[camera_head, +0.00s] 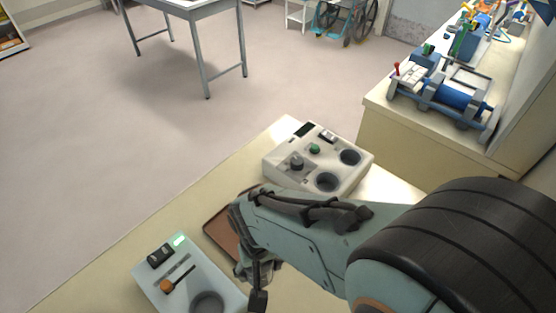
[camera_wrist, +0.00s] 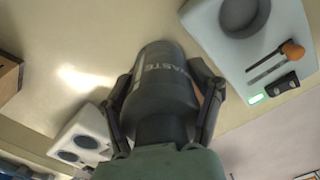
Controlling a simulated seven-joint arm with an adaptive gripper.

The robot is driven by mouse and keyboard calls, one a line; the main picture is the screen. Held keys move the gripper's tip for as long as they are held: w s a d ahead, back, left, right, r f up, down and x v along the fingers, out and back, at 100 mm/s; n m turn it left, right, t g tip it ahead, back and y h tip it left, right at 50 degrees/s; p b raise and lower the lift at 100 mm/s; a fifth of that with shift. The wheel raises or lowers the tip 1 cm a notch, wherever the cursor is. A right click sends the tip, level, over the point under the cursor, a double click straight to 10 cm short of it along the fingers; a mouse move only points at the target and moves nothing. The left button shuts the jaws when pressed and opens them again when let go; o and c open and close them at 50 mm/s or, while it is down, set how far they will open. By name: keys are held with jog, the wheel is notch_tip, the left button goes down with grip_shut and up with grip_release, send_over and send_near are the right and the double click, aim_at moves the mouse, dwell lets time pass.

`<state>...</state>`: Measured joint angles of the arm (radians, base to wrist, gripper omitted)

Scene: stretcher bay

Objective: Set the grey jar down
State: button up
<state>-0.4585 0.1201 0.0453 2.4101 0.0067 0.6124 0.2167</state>
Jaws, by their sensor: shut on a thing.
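The grey jar (camera_wrist: 160,85) fills the middle of the wrist view, with the lettering "WASTE" on its side. My gripper (camera_wrist: 163,78) is shut on it, one finger against each side. In the head view my gripper (camera_head: 256,272) is over the near table, beside the brown tray (camera_head: 217,228). My arm covers much of the tray there, and I cannot make out the jar clearly. I cannot tell whether the jar's base touches anything.
A white console (camera_head: 283,166) with two round wells stands behind the tray; it also shows in the wrist view (camera_wrist: 88,128). A pale panel (camera_head: 150,285) with an orange-knobbed lever and round well lies in front. A counter (camera_head: 435,140) with blue equipment stands right.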

jog(key=n, duration=0.1)
jog(key=w+n, duration=0.1)
jog(key=shift+w+a+n, duration=0.1)
jog(key=shift+a+n, duration=0.15)
jog(key=shift+n, duration=0.05)
jog(key=w+d+f+m, duration=0.2)
jog(key=d+f, duration=0.1)
jog(key=d, duration=0.6)
jog(key=w+d+f+m, duration=0.1)
jog(key=w+d+f, duration=0.1)
jog(key=d, duration=0.6)
jog(key=shift+m, duration=0.3)
jog(key=f, duration=0.8)
jog(key=shift+d, duration=0.4)
jog(key=shift+f, duration=0.15)
jog(key=o, duration=1.3)
